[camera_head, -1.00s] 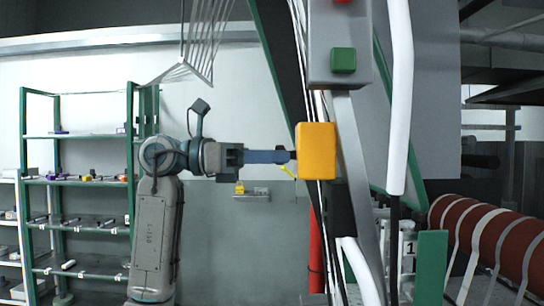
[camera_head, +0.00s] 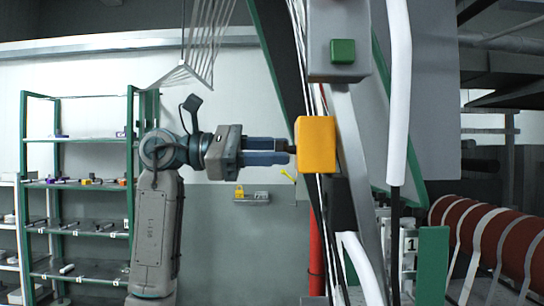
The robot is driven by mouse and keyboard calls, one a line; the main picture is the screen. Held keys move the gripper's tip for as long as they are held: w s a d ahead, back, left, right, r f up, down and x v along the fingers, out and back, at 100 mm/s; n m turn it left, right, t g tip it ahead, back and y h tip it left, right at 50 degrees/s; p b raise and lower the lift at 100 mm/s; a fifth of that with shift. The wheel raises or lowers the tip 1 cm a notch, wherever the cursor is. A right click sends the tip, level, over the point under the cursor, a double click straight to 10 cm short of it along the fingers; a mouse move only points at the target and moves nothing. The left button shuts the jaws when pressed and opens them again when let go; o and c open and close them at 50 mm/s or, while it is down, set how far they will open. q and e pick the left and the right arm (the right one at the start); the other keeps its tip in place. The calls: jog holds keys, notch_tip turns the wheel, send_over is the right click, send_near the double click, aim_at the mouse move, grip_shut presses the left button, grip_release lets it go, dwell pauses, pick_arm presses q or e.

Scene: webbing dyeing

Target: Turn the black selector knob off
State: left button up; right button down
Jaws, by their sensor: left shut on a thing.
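A yellow box (camera_head: 316,145) is fixed to the machine frame near the picture's middle. The black selector knob (camera_head: 292,150) sticks out of its left face; only a small dark bit of it shows. My left gripper (camera_head: 288,151) reaches in level from the left, its two blue fingers one above the other. The fingers are shut on the knob, with the tips just short of the yellow box. The knob's pointer and markings cannot be seen from here. My right gripper is not in view.
A grey box with a green button (camera_head: 343,51) hangs above the yellow box. White pipes (camera_head: 398,100) and a slanted frame stand to the right. A red roll with pale webbing (camera_head: 500,245) lies at the lower right. A green shelf rack (camera_head: 80,137) stands at the left.

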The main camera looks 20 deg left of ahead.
pick_arm(q)
jog(key=shift+m, duration=1.1)
jog(key=o, duration=1)
jog(key=shift+c, duration=0.2)
jog(key=b+v, duration=0.4)
jog(key=v, duration=0.7)
